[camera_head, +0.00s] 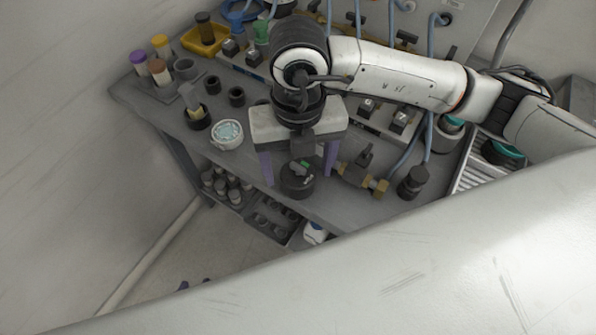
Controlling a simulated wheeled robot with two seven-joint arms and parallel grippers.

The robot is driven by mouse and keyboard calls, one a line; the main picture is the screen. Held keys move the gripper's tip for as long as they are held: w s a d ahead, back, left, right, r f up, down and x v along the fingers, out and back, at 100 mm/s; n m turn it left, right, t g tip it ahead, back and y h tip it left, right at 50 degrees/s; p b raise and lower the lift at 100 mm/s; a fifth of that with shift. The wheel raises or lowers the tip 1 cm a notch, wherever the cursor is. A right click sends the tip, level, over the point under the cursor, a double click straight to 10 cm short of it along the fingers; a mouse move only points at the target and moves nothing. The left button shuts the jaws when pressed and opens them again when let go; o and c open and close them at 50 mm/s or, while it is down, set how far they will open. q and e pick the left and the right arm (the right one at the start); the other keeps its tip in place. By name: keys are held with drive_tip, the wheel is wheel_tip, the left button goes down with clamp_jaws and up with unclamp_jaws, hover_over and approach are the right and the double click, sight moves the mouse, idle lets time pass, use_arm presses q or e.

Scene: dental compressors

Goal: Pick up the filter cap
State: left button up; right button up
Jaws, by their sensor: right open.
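A short black round part with a green mark on top, likely the filter cap (297,183), stands near the front edge of the grey table (226,170). My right gripper (298,175) points down over it, open, with one purple finger to each side. I see gaps between the fingers and the cap; I cannot tell how far down the fingertips reach. Two small purple tips at the bottom left look like my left gripper (195,284); the rest is hidden behind my white arm, and its opening is unclear.
A brass valve fitting (362,178) and a black knob-like part (413,182) stand close to the right of the cap. A white round dish (227,134) and black cups (236,97) lie to the left. Blue hoses run behind. Below is a shelf with small cylinders (228,187).

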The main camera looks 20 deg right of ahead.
drive_tip(key=shift+f, duration=1.25)
drive_tip(key=c, duration=1.2)
